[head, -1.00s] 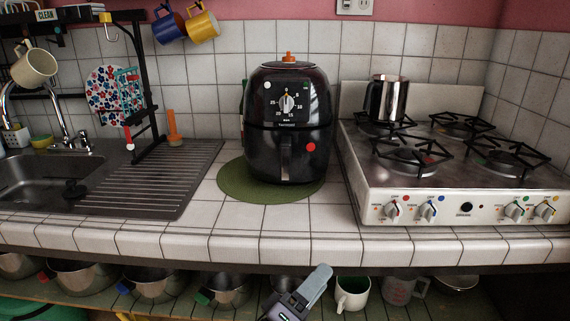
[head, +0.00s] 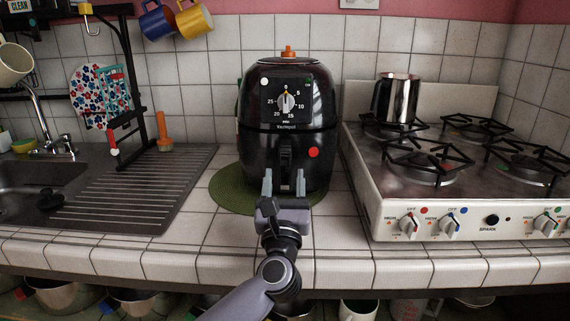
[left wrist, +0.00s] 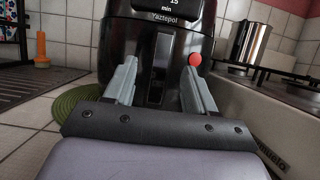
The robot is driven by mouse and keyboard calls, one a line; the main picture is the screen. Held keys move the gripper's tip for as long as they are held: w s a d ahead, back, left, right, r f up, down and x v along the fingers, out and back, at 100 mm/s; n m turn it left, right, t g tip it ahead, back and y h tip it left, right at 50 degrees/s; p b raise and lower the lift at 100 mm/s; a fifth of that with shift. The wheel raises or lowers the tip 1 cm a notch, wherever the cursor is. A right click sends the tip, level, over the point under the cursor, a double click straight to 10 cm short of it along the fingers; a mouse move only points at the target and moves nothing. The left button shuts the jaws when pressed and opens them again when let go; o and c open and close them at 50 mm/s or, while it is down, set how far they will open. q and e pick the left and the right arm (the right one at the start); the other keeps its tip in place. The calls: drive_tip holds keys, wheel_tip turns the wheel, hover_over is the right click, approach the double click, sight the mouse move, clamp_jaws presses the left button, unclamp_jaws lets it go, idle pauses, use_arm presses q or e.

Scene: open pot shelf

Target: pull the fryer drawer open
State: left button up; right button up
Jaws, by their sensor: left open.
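The black air fryer (head: 262,100) stands upright on a round green mat (head: 224,192) on the tiled counter. Its drawer (head: 259,154) is the lower part of the body and looks shut, with a vertical handle (head: 286,153) at the front centre and a red dot to the right. My left gripper (head: 285,180) is open, with its two fingers upright in front of the handle's lower part, one to each side. In the left wrist view the fryer handle (left wrist: 157,72) shows between the open fingers (left wrist: 158,80). Whether the fingers reach around the handle cannot be told. My right gripper is not in view.
A white gas stove (head: 480,205) with a steel mug (head: 397,98) stands close on the right. A sink with a drainboard (head: 145,190) and a black rack lies on the left. The counter in front (head: 340,245) is clear; pots sit on the shelf below.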

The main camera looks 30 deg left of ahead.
sight(285, 169)
use_arm(q)
drive_tip(key=shift+x, duration=2.2)
clamp_jaws()
drive_tip(key=shift+s+d, duration=0.1)
